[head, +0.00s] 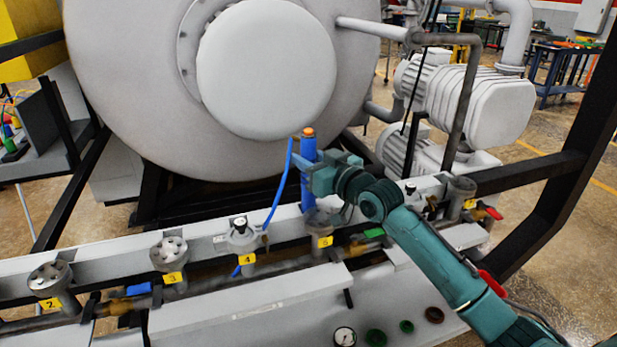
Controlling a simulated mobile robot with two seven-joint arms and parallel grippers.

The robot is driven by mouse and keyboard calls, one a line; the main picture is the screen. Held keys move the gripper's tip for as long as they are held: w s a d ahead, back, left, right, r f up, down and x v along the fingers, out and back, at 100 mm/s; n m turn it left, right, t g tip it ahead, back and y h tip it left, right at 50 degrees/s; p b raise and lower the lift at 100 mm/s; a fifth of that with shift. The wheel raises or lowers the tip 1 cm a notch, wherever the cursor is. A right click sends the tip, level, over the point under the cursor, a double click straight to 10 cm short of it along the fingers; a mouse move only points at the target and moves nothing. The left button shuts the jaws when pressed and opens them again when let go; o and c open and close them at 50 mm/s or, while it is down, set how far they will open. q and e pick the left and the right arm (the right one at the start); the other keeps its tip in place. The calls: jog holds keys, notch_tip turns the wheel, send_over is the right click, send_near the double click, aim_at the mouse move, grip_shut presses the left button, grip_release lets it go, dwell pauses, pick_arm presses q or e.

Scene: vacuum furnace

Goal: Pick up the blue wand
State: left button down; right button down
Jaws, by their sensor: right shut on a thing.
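The blue wand (308,148) stands upright above the pipe holder marked 5, with an orange-brown tip at its top. A blue hose (281,190) hangs beside it on the left and curves down behind the holder marked 4. My right gripper (307,170), teal, reaches in from the right and is shut around the wand below its top. The wand's lower end is close to the holder marked 5 (321,222); I cannot tell whether it is still inside. My left gripper is not in view.
More holders, marked 2 (48,280), 3 (170,254) and 4 (242,236), line the grey rail to the left. The large grey furnace (130,90) stands close behind. A black frame post (570,165) rises at the right.

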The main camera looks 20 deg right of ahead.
aim_at(308, 130)
jog(key=shift+r, duration=0.15)
notch_tip(308, 130, up, 10)
jog(key=shift+f, duration=0.1)
dwell(0.6)
